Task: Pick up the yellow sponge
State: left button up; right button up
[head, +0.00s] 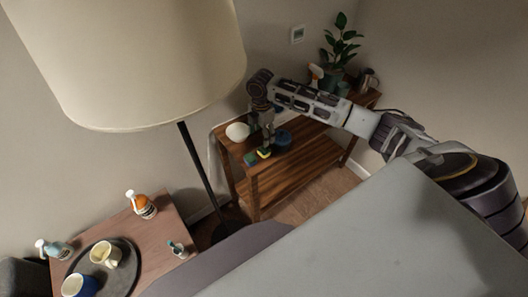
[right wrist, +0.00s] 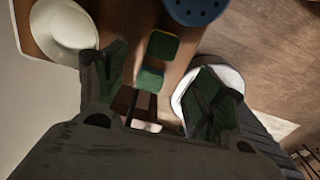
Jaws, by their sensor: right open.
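Two small sponges with green tops and some yellow on their sides lie on the wooden shelf table. In the head view, one sponge shows a bright yellow side (head: 263,153), and a darker one (head: 250,158) lies left of it. The right wrist view shows an upper sponge (right wrist: 163,45) and a lower sponge (right wrist: 150,79); I cannot tell which matches which. My right gripper (head: 267,142) points down close above the sponges. Its open fingers (right wrist: 158,92) are spread to either side, with nothing held. My left gripper is out of view.
A plant (head: 341,45) stands behind. A floor lamp (head: 140,60) rises at left, near a side table (head: 160,236) holding bottles and cups.

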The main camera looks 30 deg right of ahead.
send_over(262, 151)
jog(key=shift+w+d+f, duration=0.1)
jog(key=shift+f, duration=0.95)
jog(key=shift+w+f, duration=0.1)
jog(key=shift+f, duration=0.9)
jog(key=shift+f, duration=0.1)
jog(key=shift+s+f+p, duration=0.1)
jog(key=shift+f+p, duration=0.2)
jog(key=shift+f, duration=2.2)
jog(key=c, duration=0.7)
